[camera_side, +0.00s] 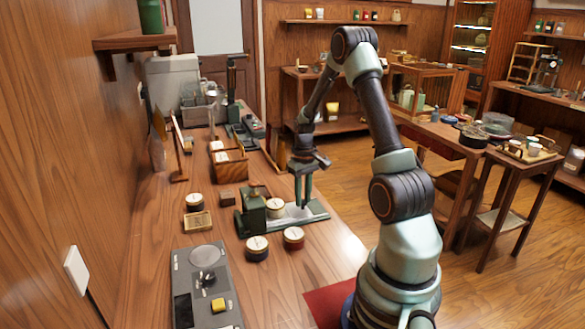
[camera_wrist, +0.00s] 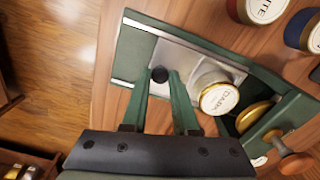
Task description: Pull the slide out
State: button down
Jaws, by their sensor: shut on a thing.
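The tea press (camera_side: 254,212) is a dark green block on a long green base (camera_side: 320,213). Its slide (camera_wrist: 190,62) is a light metal plate in the base's channel, with a small dark knob (camera_wrist: 159,74) near its outer end. My gripper (camera_side: 304,205) reaches down over the outer part of the slide. In the wrist view its two green fingertips stand on either side of the knob, shut on it. A cream tin (camera_wrist: 218,98) marked DARK sits on the slide between the knob and the press body; it also shows in the side view (camera_side: 275,207).
A red-banded tin (camera_side: 293,238) and a dark blue tin (camera_side: 257,248) stand close in front of the press. Another tin (camera_side: 194,201) and a small wooden box (camera_side: 198,221) stand left of it. A grey control panel (camera_side: 205,285) lies at the near left.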

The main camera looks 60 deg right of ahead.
jog(key=s+d, duration=0.3)
jog(key=shift+s+d, duration=0.2)
jog(key=c, duration=0.7)
grip_release()
jog(key=shift+r, duration=0.1)
notch_tip(320, 180, up, 12)
